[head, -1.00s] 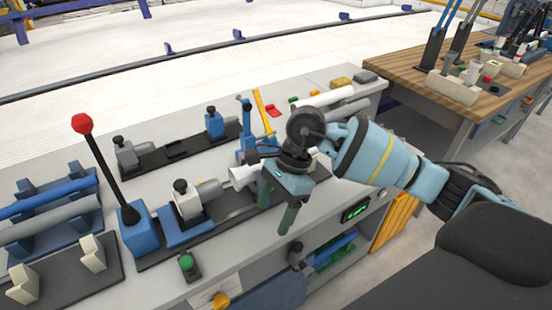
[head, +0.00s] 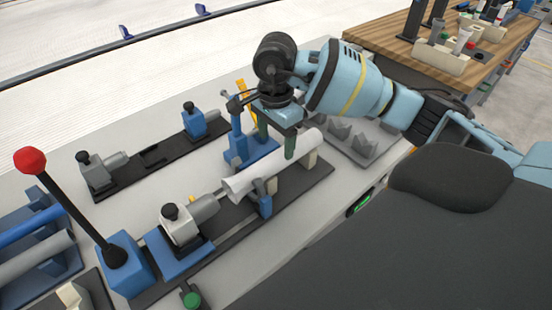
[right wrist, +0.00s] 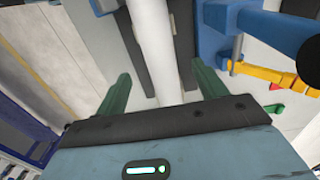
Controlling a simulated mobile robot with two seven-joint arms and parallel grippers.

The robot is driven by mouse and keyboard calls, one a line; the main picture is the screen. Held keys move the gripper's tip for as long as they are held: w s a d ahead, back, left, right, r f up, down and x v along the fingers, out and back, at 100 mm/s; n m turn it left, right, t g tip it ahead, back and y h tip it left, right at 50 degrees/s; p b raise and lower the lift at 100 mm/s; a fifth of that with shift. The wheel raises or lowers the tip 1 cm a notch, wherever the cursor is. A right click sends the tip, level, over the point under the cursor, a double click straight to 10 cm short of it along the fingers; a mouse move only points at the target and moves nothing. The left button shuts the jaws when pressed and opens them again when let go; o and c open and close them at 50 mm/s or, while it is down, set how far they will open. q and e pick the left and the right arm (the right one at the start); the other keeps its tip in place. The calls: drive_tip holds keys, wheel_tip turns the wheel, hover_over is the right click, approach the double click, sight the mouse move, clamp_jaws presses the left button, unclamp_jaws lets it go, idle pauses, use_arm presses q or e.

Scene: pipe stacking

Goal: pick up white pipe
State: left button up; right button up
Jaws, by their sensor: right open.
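The white pipe (head: 290,162) lies at a slant in the fixture (head: 227,215) on the bench, its flared left end at a grey clamp nose (head: 204,208). My right gripper (head: 276,147) is open and empty above the pipe's middle, its two green fingers pointing down. In the right wrist view the pipe (right wrist: 153,45) runs between the open green fingers (right wrist: 162,92), apart from both. I cannot tell how far above the pipe the fingertips are. My left gripper is not in view.
A blue clamp stand (head: 240,140) rises just behind the pipe, close to my right gripper. A red-knobbed lever (head: 62,195) stands at the left. A second dark rail (head: 150,160) with clamps lies behind. A grey rack (head: 362,140) with pointed supports is right of the pipe.

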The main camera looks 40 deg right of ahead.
sight(277, 155)
drive_tip(key=shift+w+f, duration=0.1)
drive_tip(key=shift+f, duration=0.95)
wheel_tip(277, 155, down, 3)
drive_tip(key=shift+d+f+p, duration=0.15)
drive_tip(key=shift+f+p, duration=0.05)
drive_tip(key=shift+p, duration=0.1)
drive_tip(key=shift+f, duration=0.55)
drive_tip(key=shift+c, duration=0.5)
drive_tip(key=c, duration=1)
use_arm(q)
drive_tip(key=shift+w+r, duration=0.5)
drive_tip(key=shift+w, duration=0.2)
use_arm(e)
drive_tip(key=shift+c, duration=0.2)
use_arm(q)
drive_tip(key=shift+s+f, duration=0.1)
use_arm(e)
wheel_tip(277, 155, up, 10)
